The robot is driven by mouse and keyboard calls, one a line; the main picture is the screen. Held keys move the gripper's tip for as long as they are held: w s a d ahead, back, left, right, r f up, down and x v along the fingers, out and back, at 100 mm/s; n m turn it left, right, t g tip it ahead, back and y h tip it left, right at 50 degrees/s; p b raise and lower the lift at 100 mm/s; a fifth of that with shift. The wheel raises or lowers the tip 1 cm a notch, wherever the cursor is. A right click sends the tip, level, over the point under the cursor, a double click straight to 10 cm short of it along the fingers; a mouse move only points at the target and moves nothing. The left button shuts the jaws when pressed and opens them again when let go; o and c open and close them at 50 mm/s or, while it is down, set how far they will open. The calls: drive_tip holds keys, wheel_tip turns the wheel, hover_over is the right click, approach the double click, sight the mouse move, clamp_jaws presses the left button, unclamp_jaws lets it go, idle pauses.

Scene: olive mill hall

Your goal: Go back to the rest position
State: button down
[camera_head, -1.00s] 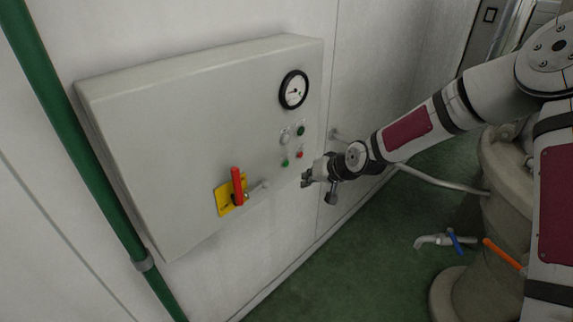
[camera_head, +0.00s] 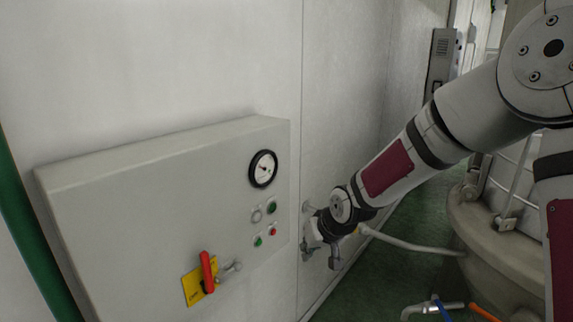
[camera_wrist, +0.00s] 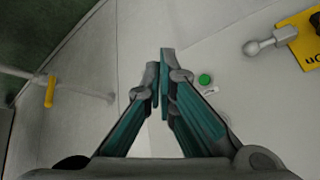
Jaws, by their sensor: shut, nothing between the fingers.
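My gripper (camera_head: 308,248) is shut and empty at the right side of the grey control cabinet (camera_head: 130,190), near its lower right edge. In the wrist view the closed fingers (camera_wrist: 160,75) point toward the cabinet, with a green button (camera_wrist: 204,79) just right of the fingertips. I cannot tell the exact gap to the cabinet face, but I see no contact. My arm reaches in from the right side of the head view.
The cabinet carries a red rotary handle (camera_head: 207,270) on a yellow plate (camera_head: 193,288), a gauge (camera_head: 263,168) and several small buttons. A green pipe (camera_head: 30,235) runs at left. A pale pipe (camera_head: 410,246) meets a large vessel (camera_head: 500,235) at right. Green floor (camera_head: 385,275) shows between.

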drive_tip(key=s+d+r+h, duration=0.3)
drive_tip(key=s+d+r, duration=0.4)
drive_tip(key=r, duration=0.2)
drive_tip(key=s+d+r+m, duration=0.1)
drive_tip(key=s+d+r, duration=0.1)
drive_tip(key=s, duration=0.5)
drive_tip(key=s+d+r+m+b, duration=0.1)
drive_tip(key=s+d+r, duration=0.1)
drive_tip(key=s, duration=0.6)
drive_tip(key=s+d+r+m+b, duration=0.1)
drive_tip(key=s+d+r, duration=0.2)
drive_tip(key=s, duration=0.4)
drive_tip(key=shift+s+r, duration=0.35)
drive_tip(key=shift+r, duration=0.2)
drive_tip(key=shift+d, duration=0.15)
